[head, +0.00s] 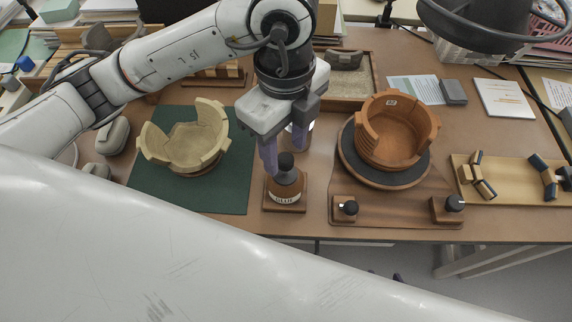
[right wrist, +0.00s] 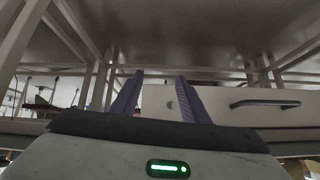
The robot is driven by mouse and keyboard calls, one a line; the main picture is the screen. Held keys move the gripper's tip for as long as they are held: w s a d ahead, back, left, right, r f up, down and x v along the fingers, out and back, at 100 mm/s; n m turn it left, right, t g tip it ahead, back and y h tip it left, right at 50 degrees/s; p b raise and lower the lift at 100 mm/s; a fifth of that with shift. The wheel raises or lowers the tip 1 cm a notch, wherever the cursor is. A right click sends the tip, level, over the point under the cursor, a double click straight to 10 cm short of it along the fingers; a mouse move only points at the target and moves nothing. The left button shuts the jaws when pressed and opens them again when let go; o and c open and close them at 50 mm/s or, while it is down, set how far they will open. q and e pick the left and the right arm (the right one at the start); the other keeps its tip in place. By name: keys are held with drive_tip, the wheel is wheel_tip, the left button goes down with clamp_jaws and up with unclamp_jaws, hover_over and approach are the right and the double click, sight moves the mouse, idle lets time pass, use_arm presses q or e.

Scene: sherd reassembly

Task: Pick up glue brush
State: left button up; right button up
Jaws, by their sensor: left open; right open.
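A brown glue bottle (head: 285,188) with a "GLUE" label stands upright on a small wooden base (head: 272,207). Its black top (head: 285,162) is the only part of a brush that could show; no bristles are seen. My left gripper (head: 283,158) points down over the bottle, its purple fingers apart near the black top. I cannot tell whether a finger touches it. My right gripper (right wrist: 157,80) is open and empty in the right wrist view, low beneath a table, away from the bottle.
A cream broken bowl (head: 185,145) sits on a green mat (head: 225,198) left of the bottle. A terracotta broken pot (head: 398,130) sits on a dark turntable (head: 385,173) to the right. A drawer front (right wrist: 240,104) faces my right gripper.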

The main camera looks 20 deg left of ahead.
sight(285, 157)
use_arm(q)
drive_tip(key=f, duration=0.5)
drive_tip(key=shift+w+a, duration=0.1)
drive_tip(key=shift+w, duration=0.2)
drive_tip(key=c, duration=0.9)
